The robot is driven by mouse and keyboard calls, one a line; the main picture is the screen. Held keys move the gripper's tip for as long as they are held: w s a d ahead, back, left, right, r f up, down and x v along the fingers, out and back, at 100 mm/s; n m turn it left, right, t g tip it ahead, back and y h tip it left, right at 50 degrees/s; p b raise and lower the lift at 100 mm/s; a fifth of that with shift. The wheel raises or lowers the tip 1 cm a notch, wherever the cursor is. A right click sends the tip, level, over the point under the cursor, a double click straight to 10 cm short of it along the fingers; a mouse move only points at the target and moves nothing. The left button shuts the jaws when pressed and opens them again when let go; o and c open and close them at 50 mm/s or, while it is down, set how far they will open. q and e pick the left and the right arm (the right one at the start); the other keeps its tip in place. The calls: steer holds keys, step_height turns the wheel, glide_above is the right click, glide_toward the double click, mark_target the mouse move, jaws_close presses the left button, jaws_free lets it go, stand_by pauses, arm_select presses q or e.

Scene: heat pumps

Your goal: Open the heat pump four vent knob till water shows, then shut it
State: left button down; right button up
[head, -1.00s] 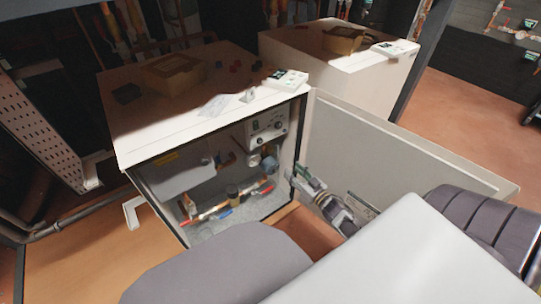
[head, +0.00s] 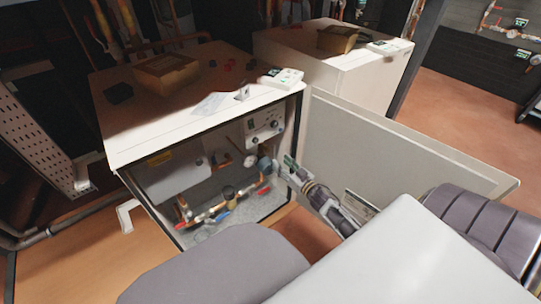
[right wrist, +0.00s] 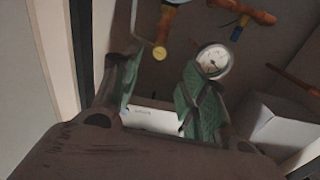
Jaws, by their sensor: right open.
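The open heat pump cabinet (head: 150,135) stands in the middle of the head view, its door (head: 400,150) swung out to the right. Copper pipework (head: 208,214) with red and blue handles lies low inside. My right gripper (head: 287,168) is at the right side of the opening, open and empty. In the right wrist view its green-padded fingers (right wrist: 162,78) are apart. A small yellow round cap (right wrist: 160,53) shows between and beyond them, and a white dial gauge (right wrist: 213,60) beside the right finger. I cannot tell whether the cap is the vent knob. No water shows. My left gripper is out of view.
A control panel (head: 264,125) with dials sits in the cabinet's upper right. A cardboard box (head: 165,75) and a white device (head: 282,77) rest on top. A second white cabinet (head: 340,75) stands behind. The open door flanks my right arm.

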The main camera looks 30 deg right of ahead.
mark_target(268, 151)
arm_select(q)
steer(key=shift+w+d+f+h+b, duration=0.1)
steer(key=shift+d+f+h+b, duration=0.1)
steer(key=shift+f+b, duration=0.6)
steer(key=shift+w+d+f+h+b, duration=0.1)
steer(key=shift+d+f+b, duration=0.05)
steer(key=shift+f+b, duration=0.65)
arm_select(e)
steer(key=shift+w+a, duration=0.2)
steer(key=shift+w, duration=1.9)
steer(key=shift+w+a, duration=0.15)
steer(key=shift+w, duration=1.95)
steer(key=shift+c, duration=0.3)
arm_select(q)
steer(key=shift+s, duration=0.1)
arm_select(e)
jaws_close()
